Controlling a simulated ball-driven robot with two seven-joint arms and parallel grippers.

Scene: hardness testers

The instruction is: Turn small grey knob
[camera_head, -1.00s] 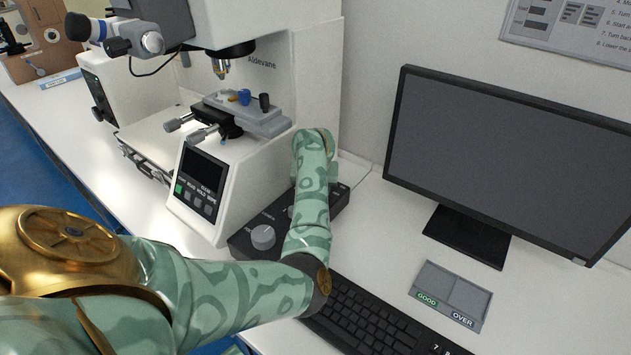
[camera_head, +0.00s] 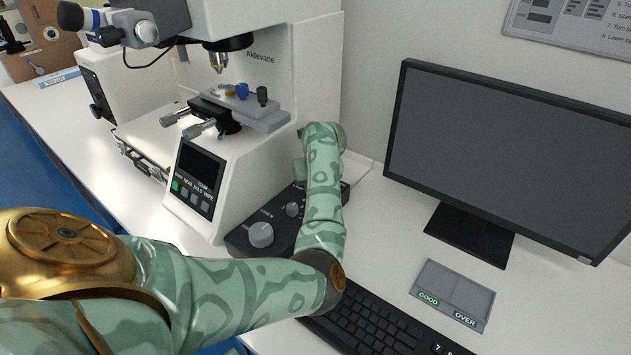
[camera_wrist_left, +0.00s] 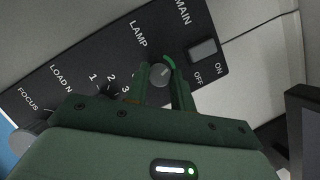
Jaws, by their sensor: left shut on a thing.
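A small grey knob (camera_wrist_left: 158,73) sits below the LAMP label on the black control box (camera_head: 243,246), which also shows in the left wrist view (camera_wrist_left: 68,71). My left gripper (camera_wrist_left: 161,69) is shut on this knob, with one green finger on each side of it. In the head view my left forearm and wrist hide the gripper and this knob. A larger grey knob (camera_head: 261,234) is at the box's near end, and another knob (camera_head: 292,209) shows just left of my arm. My right gripper is not in view.
The white hardness tester (camera_head: 255,170) stands just left of the box. A black keyboard (camera_head: 365,322) lies in front, below my arm. A monitor (camera_head: 500,150) stands to the right, with a GOOD/OVER tray (camera_head: 452,294) before it. A switch (camera_wrist_left: 203,51) is beside the held knob.

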